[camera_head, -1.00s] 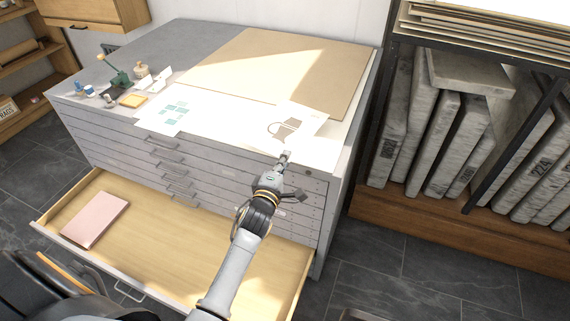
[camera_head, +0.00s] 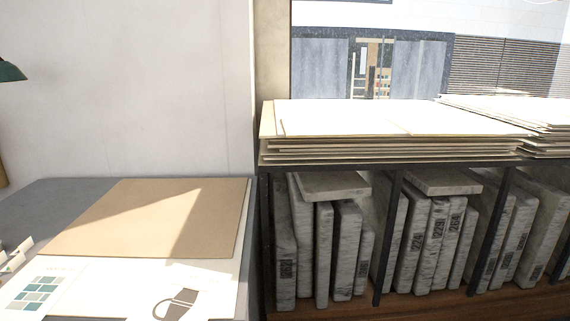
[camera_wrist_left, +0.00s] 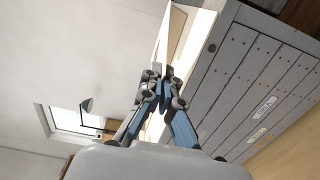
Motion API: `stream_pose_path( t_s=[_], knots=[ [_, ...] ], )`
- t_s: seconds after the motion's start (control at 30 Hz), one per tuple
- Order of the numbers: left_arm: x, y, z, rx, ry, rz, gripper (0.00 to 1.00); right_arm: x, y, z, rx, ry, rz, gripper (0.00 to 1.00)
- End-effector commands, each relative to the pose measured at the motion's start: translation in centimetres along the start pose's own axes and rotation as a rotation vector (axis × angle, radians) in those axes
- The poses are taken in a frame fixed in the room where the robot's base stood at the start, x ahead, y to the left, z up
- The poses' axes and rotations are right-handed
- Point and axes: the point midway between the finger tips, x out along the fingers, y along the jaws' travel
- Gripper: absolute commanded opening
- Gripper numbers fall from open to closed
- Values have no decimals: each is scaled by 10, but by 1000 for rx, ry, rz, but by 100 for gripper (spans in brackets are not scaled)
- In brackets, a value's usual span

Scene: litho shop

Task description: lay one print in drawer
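A white print with a dark mug picture (camera_head: 176,306) lies near the front of the cabinet top, cut off by the lower edge of the head view. A print with green and grey swatches (camera_head: 38,292) lies to its left. In the left wrist view, my left gripper (camera_wrist_left: 160,76) is at the cabinet's top front edge, its fingertips close together against pale sheets. Whether paper is between them cannot be told. The cabinet's closed drawer fronts (camera_wrist_left: 262,85) show to the right there. A pale wooden surface, probably the open drawer (camera_wrist_left: 290,150), shows at lower right. My right gripper is not in view.
A large tan board (camera_head: 150,215) covers much of the cabinet top (camera_head: 50,195). A dark-framed rack to the right holds upright stone slabs (camera_head: 345,250), with stacked boards (camera_head: 390,120) on top. A green lamp (camera_head: 10,72) hangs at far left.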

Motion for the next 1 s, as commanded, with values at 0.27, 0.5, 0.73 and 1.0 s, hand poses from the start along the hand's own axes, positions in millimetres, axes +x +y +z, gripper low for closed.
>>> stream_pose_path(
  t_s=[0.27, 0.5, 0.73, 1.0],
  knots=[
    [-75, 24, 16, -11, -27, 0, 0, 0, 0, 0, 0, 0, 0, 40],
    [-107, 43, 20, -19, -31, 2, 0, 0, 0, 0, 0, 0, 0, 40],
    [-113, 48, 21, -22, -31, 5, 0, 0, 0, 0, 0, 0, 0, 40],
    [-112, 47, 21, -22, -31, 5, 0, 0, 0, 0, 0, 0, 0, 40]
  ],
)
